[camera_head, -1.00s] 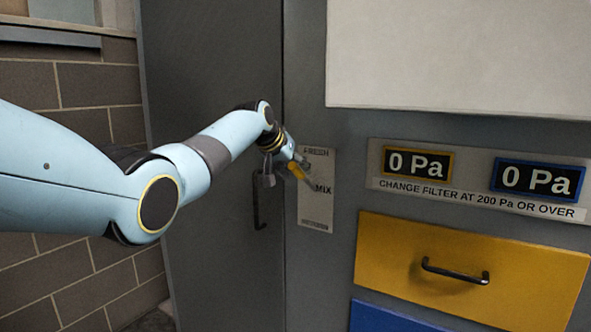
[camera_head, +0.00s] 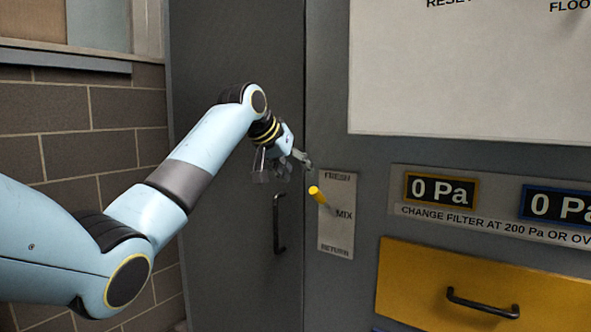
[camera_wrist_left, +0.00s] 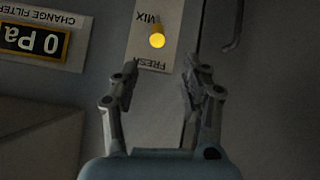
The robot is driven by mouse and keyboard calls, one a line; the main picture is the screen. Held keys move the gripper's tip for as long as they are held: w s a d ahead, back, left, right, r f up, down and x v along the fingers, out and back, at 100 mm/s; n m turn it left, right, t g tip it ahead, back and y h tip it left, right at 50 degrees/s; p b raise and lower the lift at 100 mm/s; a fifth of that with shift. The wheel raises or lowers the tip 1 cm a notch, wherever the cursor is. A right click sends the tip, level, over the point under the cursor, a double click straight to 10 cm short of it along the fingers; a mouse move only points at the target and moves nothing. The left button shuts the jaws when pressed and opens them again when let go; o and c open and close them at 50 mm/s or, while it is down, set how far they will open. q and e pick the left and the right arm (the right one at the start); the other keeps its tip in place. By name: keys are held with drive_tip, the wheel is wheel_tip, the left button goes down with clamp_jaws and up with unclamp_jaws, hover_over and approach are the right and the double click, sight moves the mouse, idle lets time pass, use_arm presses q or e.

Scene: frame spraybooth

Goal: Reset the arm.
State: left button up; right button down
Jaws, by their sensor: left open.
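My left arm comes in from the left, and its left gripper (camera_head: 287,165) is in front of the cabinet, just above and left of the lever plate. In the left wrist view the left gripper (camera_wrist_left: 157,87) is open and empty, its two fingers apart. A lever with a yellow knob (camera_head: 317,194) stands out from the pale FRESH/MIX/RETURN plate (camera_head: 338,238), beside the MIX label. The knob (camera_wrist_left: 157,40) also shows in the left wrist view, beyond the fingertips and not touched by them. My right gripper is not in view.
A tall grey door with a black handle (camera_head: 279,223) is left of the plate. To the right are a yellow drawer (camera_head: 420,285) and two 0 Pa displays (camera_head: 441,190). A white board (camera_head: 470,85) is above. A brick wall (camera_head: 60,125) is at the left.

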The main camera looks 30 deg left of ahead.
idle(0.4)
use_arm(q)
drive_tip(key=s+d+f+g+b, duration=0.1)
drive_tip(key=s+f+g+b, duration=0.15)
drive_tip(key=s+f, duration=0.95)
drive_tip(key=s+d+f+g+b, duration=0.15)
drive_tip(key=f+b, duration=0.25)
drive_tip(key=f, duration=1.8)
drive_tip(key=s+d+f+g+b, duration=0.1)
drive_tip(key=s+f+g+b, duration=0.2)
drive_tip(key=s+f, duration=1)
drive_tip(key=s+d+f+m+g+y+b, duration=0.1)
drive_tip(key=s+f+b, duration=0.6)
drive_tip(key=s+f, duration=3)
drive_tip(key=shift+s+d+m+g, duration=0.45)
drive_tip(key=shift+s+d, duration=0.45)
drive_tip(key=shift+s, duration=0.4)
